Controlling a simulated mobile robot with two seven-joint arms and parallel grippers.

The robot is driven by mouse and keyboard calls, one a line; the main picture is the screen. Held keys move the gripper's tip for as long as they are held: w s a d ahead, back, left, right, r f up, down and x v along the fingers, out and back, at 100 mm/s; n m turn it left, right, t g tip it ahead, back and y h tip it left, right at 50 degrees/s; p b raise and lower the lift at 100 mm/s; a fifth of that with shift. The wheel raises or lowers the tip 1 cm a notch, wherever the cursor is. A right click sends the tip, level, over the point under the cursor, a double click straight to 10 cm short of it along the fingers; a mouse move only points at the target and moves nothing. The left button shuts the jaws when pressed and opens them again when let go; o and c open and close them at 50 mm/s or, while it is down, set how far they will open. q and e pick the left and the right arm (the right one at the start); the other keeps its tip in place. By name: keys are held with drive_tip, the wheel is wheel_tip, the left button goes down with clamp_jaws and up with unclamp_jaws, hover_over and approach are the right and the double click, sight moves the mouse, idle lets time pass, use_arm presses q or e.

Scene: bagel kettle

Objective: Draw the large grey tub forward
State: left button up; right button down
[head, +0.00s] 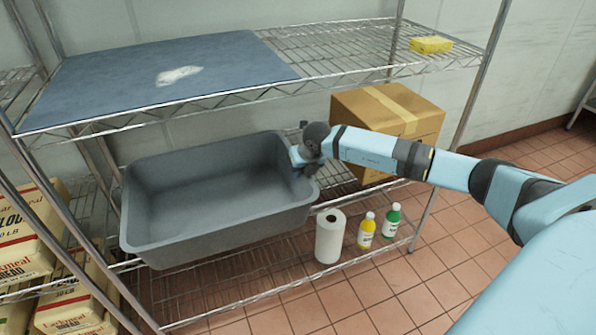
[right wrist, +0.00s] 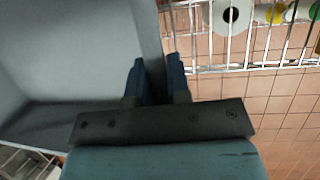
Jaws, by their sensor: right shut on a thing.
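The large grey tub (head: 215,229) sits on the middle wire shelf at the left in the head view, empty and sticking out past the shelf's front edge. My right arm reaches in from the right, and its gripper (head: 302,158) is at the tub's right end wall. In the right wrist view the gripper (right wrist: 157,75) is shut on the tub's wall (right wrist: 145,30), one finger on each side of it. The head view mostly hides the fingertips behind the wrist. My left gripper is not in view.
A cardboard box (head: 390,115) stands right of the tub. The top shelf holds a blue mat (head: 120,85) and a yellow sponge (head: 431,45). Flour sacks (head: 30,225) are at the left.

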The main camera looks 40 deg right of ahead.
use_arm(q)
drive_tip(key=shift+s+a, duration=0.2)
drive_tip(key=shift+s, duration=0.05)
use_arm(e)
drive_tip(key=shift+s+a, duration=0.1)
drive_tip(key=shift+s, duration=0.25)
drive_tip(key=c, duration=1)
unclamp_jaws()
drive_tip(key=shift+r, duration=0.3)
use_arm(q)
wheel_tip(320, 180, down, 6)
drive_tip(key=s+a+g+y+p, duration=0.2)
drive_tip(key=p, duration=0.1)
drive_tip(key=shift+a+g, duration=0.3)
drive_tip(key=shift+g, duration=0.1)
use_arm(e)
drive_tip(key=v, duration=1.3)
drive_tip(key=shift+s, duration=0.15)
